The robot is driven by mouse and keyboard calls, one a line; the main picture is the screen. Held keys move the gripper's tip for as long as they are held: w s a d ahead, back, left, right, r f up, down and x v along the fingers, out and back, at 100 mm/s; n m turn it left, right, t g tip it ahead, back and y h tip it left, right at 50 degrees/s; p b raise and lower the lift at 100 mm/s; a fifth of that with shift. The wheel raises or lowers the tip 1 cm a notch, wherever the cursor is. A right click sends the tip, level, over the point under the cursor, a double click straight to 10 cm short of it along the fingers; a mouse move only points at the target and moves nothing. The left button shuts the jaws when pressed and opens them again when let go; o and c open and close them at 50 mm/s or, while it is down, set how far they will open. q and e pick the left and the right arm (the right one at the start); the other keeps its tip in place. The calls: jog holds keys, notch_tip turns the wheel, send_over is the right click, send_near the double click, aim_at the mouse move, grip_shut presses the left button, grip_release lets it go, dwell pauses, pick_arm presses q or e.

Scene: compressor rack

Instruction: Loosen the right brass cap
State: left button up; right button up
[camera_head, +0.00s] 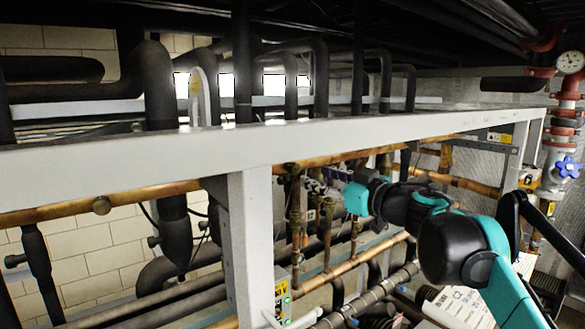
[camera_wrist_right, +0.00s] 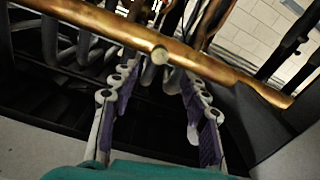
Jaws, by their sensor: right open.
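The right brass cap (camera_wrist_right: 160,55) is a small round knob on a copper pipe (camera_wrist_right: 100,24) in the right wrist view. In the head view a small brass cap (camera_head: 291,168) shows on the copper pipe just under the white beam. My right gripper (camera_wrist_right: 156,78) is open and empty, its two purple-padded fingers pointing at the pipe. The cap appears between and just beyond the fingertips, with no contact visible. In the head view my right gripper (camera_head: 318,190) is small and partly lost among the pipes. My left gripper is out of view.
A thick white beam (camera_head: 200,150) crosses above the pipe, with a white upright (camera_head: 250,240) left of the gripper. Dark insulated pipes (camera_head: 160,90) and thin copper lines crowd behind. A pressure gauge (camera_head: 570,62) and blue valve wheel (camera_head: 568,168) are at the far right.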

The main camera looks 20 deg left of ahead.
aim_at(297, 169)
jog(key=p+x, duration=0.1)
jog(key=x, duration=0.6)
jog(key=shift+w+a, duration=0.2)
jog(key=shift+a, duration=0.1)
grip_shut()
